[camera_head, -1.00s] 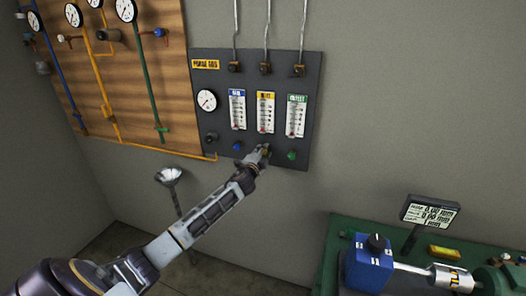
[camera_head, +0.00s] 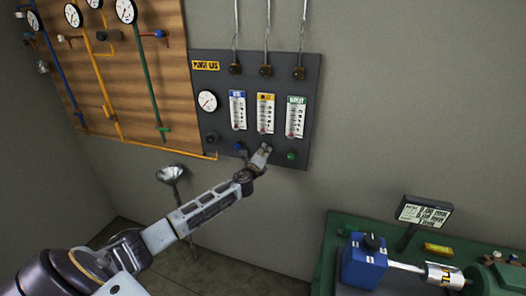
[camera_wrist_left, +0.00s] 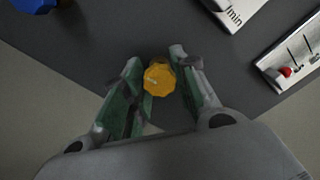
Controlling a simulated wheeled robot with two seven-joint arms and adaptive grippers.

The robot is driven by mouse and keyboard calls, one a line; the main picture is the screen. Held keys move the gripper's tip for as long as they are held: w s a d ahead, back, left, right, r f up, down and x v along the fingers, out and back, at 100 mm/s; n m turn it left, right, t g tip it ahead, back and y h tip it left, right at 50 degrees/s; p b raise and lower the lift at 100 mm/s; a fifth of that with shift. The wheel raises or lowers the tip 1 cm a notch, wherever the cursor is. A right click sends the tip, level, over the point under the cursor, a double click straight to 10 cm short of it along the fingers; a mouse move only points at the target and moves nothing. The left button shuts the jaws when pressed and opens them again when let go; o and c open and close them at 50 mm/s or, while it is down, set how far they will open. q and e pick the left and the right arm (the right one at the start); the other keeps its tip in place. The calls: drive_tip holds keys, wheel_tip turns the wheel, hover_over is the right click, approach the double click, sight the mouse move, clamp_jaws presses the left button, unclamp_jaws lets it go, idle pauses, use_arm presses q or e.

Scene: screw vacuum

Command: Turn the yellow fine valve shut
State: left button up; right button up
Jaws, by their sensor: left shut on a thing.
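The yellow fine valve (camera_wrist_left: 160,79) is a faceted knob with a pale mark on its face. In the left wrist view it sits between the two fingers of my left gripper (camera_wrist_left: 157,72), which is shut on it. In the head view my left gripper (camera_head: 265,150) is at the lower edge of the dark gas panel (camera_head: 222,76), below the yellow-topped flow meter (camera_head: 265,113). There it hides the yellow knob. My right gripper is not in view.
The blue valve (camera_head: 238,146) is close on the left and the green valve (camera_head: 291,156) on the right. A gauge (camera_head: 207,100) is on the panel's left. A green bench (camera_head: 332,240) with a blue device (camera_head: 365,262) stands at lower right.

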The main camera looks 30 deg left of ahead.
use_arm(q)
drive_tip(key=shift+m+p, duration=0.35)
drive_tip(key=shift+m, duration=0.75)
drive_tip(key=shift+f, duration=0.1)
drive_tip(key=o, duration=1)
drive_tip(key=shift+s, duration=0.1)
drive_tip(key=shift+s, duration=0.1)
